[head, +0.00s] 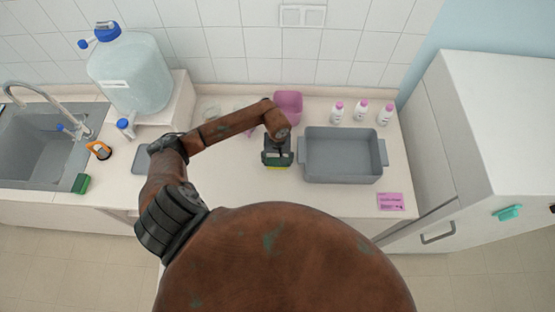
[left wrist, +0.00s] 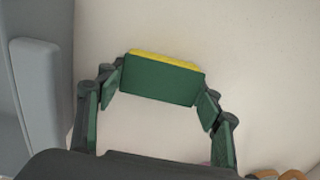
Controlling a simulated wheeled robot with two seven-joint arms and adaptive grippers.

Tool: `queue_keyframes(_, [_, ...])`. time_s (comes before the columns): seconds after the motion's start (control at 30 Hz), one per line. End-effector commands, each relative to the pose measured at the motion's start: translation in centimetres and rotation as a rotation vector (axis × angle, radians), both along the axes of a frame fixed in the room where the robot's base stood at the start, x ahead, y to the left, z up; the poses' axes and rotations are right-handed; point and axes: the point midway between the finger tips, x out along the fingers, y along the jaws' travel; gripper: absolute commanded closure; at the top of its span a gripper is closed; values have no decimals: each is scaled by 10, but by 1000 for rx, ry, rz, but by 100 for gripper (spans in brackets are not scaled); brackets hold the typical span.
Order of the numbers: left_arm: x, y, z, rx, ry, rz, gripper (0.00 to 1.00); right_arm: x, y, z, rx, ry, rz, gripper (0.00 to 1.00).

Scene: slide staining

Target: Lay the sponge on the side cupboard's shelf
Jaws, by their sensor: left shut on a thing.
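My left gripper (head: 278,152) is over the counter, just left of the grey tray. It is shut on a green and yellow sponge (left wrist: 160,80), held between the two fingertips in the left wrist view. In the head view the gripper mostly hides this sponge. The white side cupboard (head: 470,125) stands at the right, with a grey handle (head: 438,232) on its lower front. Its shelf is not visible from here. My right gripper is not in view.
The grey tray (head: 343,177) is right of the gripper, with several white bottles (head: 361,110) behind it and a pink container (head: 288,106) behind the gripper. A pink card (head: 391,202) lies near the front edge. Another green sponge (head: 80,184) lies by the sink (head: 45,145).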

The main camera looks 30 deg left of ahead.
Motion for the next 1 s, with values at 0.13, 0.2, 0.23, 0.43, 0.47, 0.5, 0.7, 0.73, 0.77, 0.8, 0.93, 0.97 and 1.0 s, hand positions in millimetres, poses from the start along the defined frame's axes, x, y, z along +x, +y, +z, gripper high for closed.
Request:
queue_keyframes(0.13, [0,0,0,1,-1,0,62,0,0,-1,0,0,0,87])
queue_keyframes(0.2, [0,0,-1,1,-1,0,62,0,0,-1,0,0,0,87])
queue_keyframes(0.23, [0,0,-1,1,-1,0,62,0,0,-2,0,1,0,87])
queue_keyframes(0.43, [1,0,-3,0,-1,-1,34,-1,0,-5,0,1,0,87])
queue_keyframes(0.47, [1,0,-3,0,-1,-1,32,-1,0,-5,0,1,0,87])
queue_keyframes(0.5, [1,0,-3,0,-1,0,29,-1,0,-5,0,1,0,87])
queue_keyframes(0.7, [1,0,-3,0,-1,0,22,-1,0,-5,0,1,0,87])
queue_keyframes(0.73, [1,0,-2,0,-1,0,22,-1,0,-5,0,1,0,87])
queue_keyframes(0.77, [1,0,-2,0,-1,0,22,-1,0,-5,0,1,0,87])
queue_keyframes(0.8, [1,0,-2,0,-1,0,22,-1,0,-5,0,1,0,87])
queue_keyframes(0.93, [0,0,-1,0,-1,0,22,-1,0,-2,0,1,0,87])
queue_keyframes(0.97, [0,0,0,-1,-1,0,22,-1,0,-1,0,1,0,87])
queue_keyframes(1.0, [0,0,3,-1,-1,1,22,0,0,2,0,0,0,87])
